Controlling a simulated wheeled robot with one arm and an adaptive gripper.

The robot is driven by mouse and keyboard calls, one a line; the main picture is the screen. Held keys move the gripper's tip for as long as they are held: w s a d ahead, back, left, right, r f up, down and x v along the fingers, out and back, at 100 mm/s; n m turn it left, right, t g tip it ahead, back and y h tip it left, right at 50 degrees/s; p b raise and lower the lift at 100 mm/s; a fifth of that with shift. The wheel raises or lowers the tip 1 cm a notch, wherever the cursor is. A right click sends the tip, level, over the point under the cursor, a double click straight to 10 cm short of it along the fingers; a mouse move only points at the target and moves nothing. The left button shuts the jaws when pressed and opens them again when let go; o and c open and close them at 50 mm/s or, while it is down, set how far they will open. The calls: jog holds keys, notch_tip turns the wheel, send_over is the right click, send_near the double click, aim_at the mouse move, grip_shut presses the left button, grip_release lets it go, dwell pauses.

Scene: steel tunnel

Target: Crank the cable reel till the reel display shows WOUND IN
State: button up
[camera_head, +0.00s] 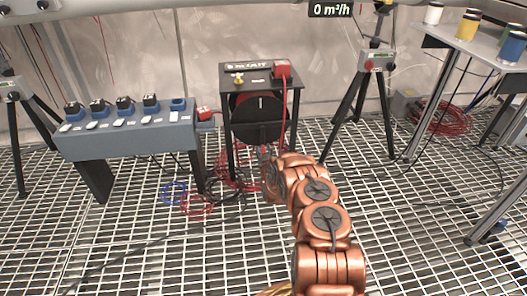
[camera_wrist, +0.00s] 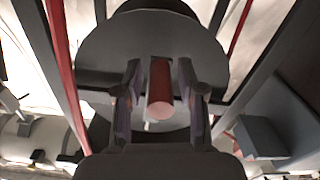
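The cable reel (camera_head: 258,130) is a dark disc under a small black stand, with a white mark on its face. In the wrist view its grey disc (camera_wrist: 105,55) fills the upper middle. A red crank handle (camera_wrist: 160,85) sticks out from it toward the camera. The reel display (camera_head: 248,66) on the stand top seems to read a few metres left, but the text is too small to be sure. My gripper (camera_wrist: 160,88) is open, its two fingers on either side of the red handle with a small gap at each side. In the head view my gripper (camera_head: 266,160) is in front of the reel's lower part.
A red box (camera_head: 282,69) and a yellow knob (camera_head: 238,80) sit on the stand. A grey charger bench (camera_head: 130,140) stands left, a tripod (camera_head: 376,85) right, and a table with coloured cans (camera_head: 468,26) far right. Red and blue cables (camera_head: 195,205) lie on the grating floor.

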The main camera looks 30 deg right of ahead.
grip_shut()
dwell(0.6)
